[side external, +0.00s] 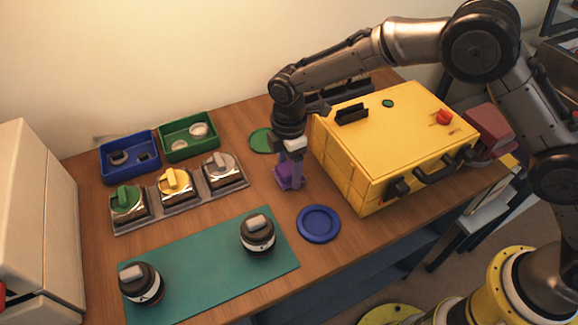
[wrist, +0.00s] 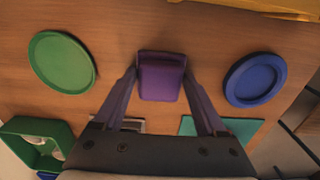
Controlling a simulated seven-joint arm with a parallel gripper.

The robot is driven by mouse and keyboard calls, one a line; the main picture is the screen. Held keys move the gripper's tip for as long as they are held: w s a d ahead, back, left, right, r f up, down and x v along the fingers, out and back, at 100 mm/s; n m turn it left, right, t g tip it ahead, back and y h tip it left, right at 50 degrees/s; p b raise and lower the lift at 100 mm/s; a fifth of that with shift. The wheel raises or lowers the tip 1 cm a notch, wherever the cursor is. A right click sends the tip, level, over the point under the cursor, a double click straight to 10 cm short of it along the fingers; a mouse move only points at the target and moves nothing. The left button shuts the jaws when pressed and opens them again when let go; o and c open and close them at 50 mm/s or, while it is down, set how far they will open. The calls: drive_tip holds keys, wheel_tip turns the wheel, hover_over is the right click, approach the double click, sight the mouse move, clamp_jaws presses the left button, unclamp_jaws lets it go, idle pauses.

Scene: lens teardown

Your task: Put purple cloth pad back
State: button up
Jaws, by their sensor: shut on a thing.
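The purple cloth pad (side external: 287,180) is between the fingers of my gripper (side external: 290,170), beside the left face of the yellow case. In the wrist view the purple pad (wrist: 161,77) sits between the two fingertips of my gripper (wrist: 161,88), which is shut on it. The pad is at or just above the wooden table; I cannot tell whether it touches. A green round dish (side external: 262,141) lies behind the pad and a blue round dish (side external: 318,223) lies in front of it. Both dishes look empty, and the wrist view shows the green dish (wrist: 62,62) and blue dish (wrist: 255,80) on either side.
The yellow case (side external: 385,140) stands close on the right. A grey tray (side external: 150,213) with several lens parts is on the left, with a blue bin (side external: 128,170) and green bin (side external: 190,150) behind. Two lenses stand on the teal mat (side external: 205,275).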

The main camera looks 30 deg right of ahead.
sight(289, 168)
drive_tip(key=shift+f, duration=0.1)
drive_tip(key=o, duration=1.2)
drive_tip(key=shift+o, duration=0.2)
wheel_tip(289, 168, up, 12)
